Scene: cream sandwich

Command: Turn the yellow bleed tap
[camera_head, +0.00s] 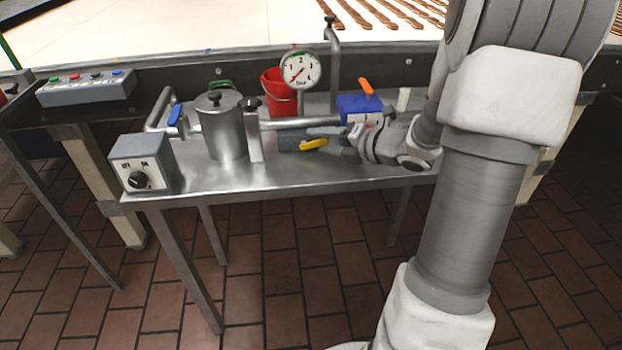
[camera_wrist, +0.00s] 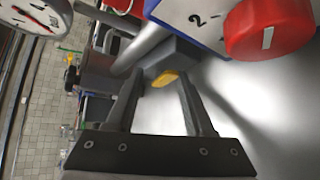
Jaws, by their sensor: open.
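The yellow bleed tap (camera_head: 314,144) shows as a small yellow lever low on the pipework in the head view, beside a grey block. In the wrist view the yellow lever (camera_wrist: 166,78) lies ahead, between the lines of my two fingertips. My gripper (camera_head: 322,139) reaches in from the right, close to the tap. Its two dark fingers (camera_wrist: 160,76) are spread apart, with nothing held between them. I cannot tell whether a fingertip touches the lever. The tap's body is partly hidden.
A blue box (camera_head: 358,106) with an orange lever stands just behind my gripper; its red knob (camera_wrist: 256,28) looms close in the wrist view. A pressure gauge (camera_head: 300,70), a red bucket (camera_head: 279,94), a steel pot (camera_head: 221,125) and a switch box (camera_head: 142,163) crowd the steel table (camera_head: 290,181).

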